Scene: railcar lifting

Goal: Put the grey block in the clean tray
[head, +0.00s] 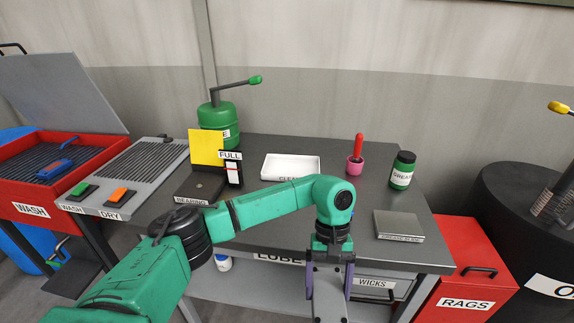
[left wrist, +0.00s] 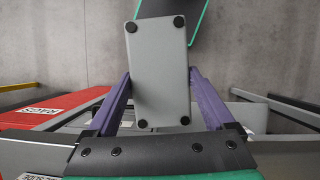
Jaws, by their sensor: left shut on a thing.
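My left gripper (head: 328,290) points down in front of the table's front edge, its purple fingers shut on the grey block (head: 328,306). In the left wrist view the grey block (left wrist: 160,70) shows a flat face with black round dots near its corners, between the fingers of my left gripper (left wrist: 160,95). The clean tray (head: 290,160) is white and shallow, stands near the back middle of the table, and looks empty. My forearm crosses in front of its label. The gripper is apart from the tray, nearer to the camera. My right gripper is not in view.
The table (head: 270,228) also holds a yellow-backed bearing stand (head: 207,150), a green pump can (head: 220,117), a pink cup (head: 355,165) with a red handle, a grease jar (head: 402,170) and a grey plate (head: 399,222). A red wash basin (head: 50,200) stands left, a black drum (head: 510,190) right.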

